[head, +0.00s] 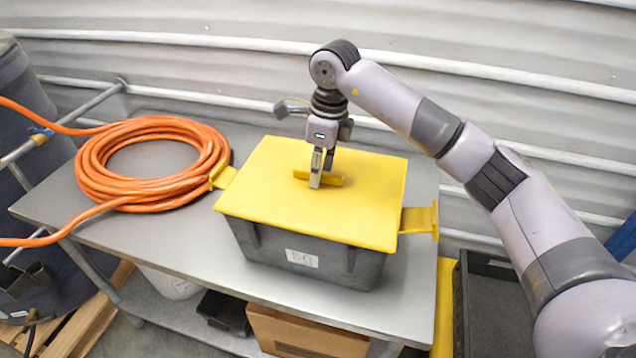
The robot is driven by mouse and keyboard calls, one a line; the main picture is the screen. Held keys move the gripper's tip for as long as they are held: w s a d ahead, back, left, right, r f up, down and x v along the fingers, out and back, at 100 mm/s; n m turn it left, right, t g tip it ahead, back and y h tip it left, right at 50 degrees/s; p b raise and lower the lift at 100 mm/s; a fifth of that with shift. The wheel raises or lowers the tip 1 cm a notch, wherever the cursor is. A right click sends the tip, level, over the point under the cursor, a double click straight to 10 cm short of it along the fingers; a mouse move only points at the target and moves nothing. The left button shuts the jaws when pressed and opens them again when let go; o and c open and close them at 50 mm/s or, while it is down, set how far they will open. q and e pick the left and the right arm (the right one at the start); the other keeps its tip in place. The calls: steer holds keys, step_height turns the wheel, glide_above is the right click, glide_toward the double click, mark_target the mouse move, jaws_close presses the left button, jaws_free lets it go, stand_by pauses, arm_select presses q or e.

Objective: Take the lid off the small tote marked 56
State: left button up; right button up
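A dark grey tote (270,243) stands on the metal table, with a white label (302,258) on its front whose marking I cannot read clearly. A flat yellow lid (275,205) covers its top and appears to rest on the rim. A short yellow bar handle (336,181) stands up from the middle of the lid. My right gripper (319,178) points down at this handle, one finger in front of it and one behind, and looks shut on it. My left gripper is not in view.
Yellow brackets stand at the tote's left (222,177) and right (420,220) sides. A coiled orange hose (95,178) lies on the table's left. The grey table (160,245) is bare in front. A cardboard box (300,335) sits below; a dark crate (490,310) is at right.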

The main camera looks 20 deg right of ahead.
jaws_close()
steer(key=shift+r, duration=0.1)
stand_by(0.5)
